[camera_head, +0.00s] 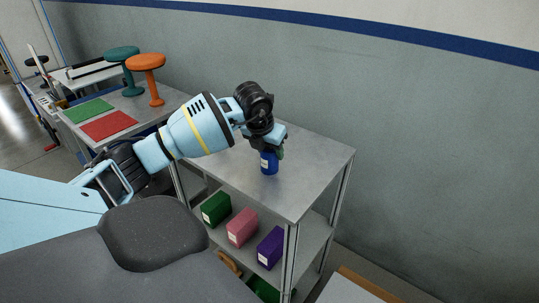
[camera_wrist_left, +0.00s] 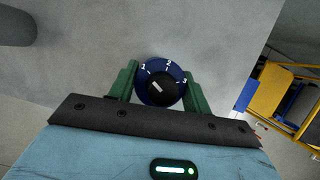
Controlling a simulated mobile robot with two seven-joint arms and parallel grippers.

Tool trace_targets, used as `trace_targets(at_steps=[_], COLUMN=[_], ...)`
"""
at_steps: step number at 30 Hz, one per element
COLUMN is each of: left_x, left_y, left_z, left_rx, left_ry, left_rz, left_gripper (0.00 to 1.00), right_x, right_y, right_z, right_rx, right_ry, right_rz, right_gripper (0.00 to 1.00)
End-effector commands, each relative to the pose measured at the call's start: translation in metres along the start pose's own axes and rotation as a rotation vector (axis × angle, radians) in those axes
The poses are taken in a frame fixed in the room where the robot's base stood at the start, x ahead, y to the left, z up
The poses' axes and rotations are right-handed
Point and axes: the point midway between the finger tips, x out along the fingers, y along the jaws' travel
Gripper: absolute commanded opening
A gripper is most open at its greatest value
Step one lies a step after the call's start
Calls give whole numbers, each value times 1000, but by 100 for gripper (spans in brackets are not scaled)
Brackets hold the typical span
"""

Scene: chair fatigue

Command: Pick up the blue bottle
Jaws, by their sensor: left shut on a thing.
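The blue bottle (camera_head: 269,164) stands upright on the grey top of the metal shelf unit (camera_head: 310,169), and its upper part is hidden by my gripper in the head view. My left gripper (camera_head: 272,150) reaches down over it from above. In the left wrist view the bottle (camera_wrist_left: 149,71) shows from above, with a dark cap and white numbers around it. The green fingers of my left gripper (camera_wrist_left: 160,86) are shut on its two sides. Whether the bottle's base touches the surface is hard to tell. My right gripper is not in view.
On the lower shelf stand a green box (camera_head: 216,208), a pink box (camera_head: 242,228) and a purple box (camera_head: 271,247). The shelf top around the bottle is clear.

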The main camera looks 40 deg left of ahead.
Motion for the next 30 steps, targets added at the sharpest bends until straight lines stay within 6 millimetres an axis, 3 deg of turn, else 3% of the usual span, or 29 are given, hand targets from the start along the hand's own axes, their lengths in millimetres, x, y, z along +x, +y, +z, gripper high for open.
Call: trace_targets(at_steps=[5, 11, 20, 30], left_x=[-9, -34, -53, -83], left_y=[0, 0, -18, -48], left_z=[5, 15, -25, -82], left_rx=[-1, -1, 4, 5], left_ry=[-6, -7, -4, -2], left_rz=[0, -1, 1, 0], left_gripper=[11, 11, 11, 11], right_x=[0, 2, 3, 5], right_y=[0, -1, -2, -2], right_z=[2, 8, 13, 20], right_rx=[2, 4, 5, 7], right_ry=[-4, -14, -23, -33], right_rz=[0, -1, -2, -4], right_gripper=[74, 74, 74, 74])
